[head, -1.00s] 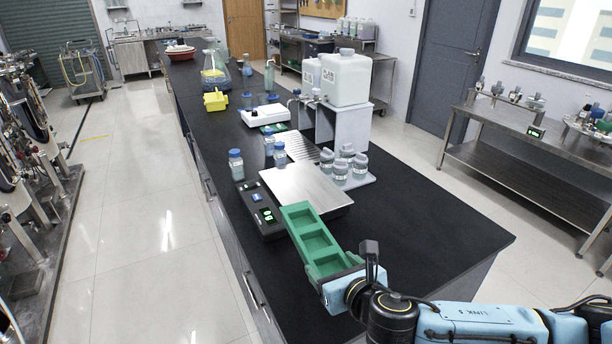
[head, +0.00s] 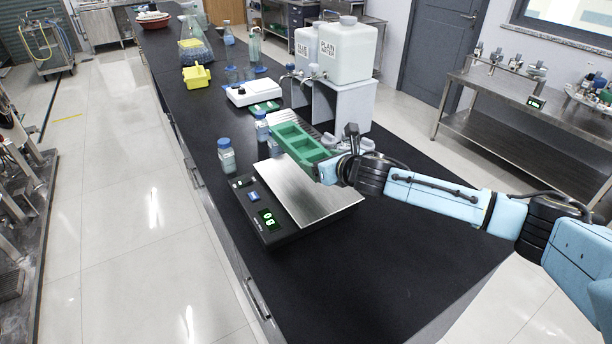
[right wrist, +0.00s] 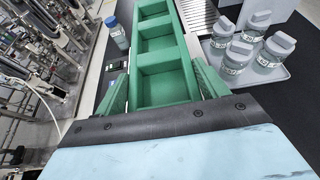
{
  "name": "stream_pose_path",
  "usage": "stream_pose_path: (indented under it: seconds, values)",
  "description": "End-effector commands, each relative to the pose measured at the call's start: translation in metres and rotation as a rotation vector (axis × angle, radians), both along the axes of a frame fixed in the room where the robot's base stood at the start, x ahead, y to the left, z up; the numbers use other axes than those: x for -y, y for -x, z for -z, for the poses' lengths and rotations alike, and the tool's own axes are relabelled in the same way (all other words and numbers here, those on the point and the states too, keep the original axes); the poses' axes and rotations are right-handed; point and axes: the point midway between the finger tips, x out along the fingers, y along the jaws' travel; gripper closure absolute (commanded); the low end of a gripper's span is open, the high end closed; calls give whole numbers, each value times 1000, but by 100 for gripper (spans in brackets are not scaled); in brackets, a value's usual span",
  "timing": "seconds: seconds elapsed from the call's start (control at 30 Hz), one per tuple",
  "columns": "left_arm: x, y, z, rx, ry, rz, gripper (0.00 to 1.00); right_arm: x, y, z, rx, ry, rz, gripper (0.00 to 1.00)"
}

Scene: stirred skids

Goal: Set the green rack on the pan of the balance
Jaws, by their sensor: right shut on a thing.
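The green rack (head: 290,136) is a long open tray with several square compartments. My right gripper (head: 326,168) is shut on its near end. The rack appears to be held over the far part of the silver pan (head: 310,202) of the balance; whether it touches the pan is not clear. The black balance body (head: 284,238) has a lit green display (head: 268,219). In the right wrist view the rack (right wrist: 165,83) stretches away from the gripper, its compartments empty. My left gripper is not in view.
Blue-capped bottles (head: 226,155) stand left of and behind the balance. Grey-capped jars (right wrist: 238,58) stand on a tray at the right. A white device (head: 253,93) and large water containers (head: 347,48) are farther back. The black bench (head: 400,240) is clear at the near right.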

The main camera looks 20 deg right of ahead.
Motion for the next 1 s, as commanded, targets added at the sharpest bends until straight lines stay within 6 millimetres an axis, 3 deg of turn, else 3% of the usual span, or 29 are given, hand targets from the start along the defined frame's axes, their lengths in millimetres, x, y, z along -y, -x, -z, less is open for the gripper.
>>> stream_pose_path:
  seconds: [0.1, 0.27, 0.4, 0.67, 0.97, 1.0]
  values:
    - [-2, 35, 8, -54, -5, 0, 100, -1, 1, 28, -6, -3, 1, 53]
    - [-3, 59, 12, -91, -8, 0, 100, -1, 0, 47, -1, -2, 0, 53]
    - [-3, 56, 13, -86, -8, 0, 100, -1, 1, 57, -3, -2, 0, 53]
    - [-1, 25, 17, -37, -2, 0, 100, -1, 1, 88, -1, -2, -1, 53]
    - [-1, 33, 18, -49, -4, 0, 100, -1, 1, 90, -1, -1, -2, 53]
    - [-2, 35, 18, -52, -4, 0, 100, -1, 1, 90, -2, 0, -1, 24]
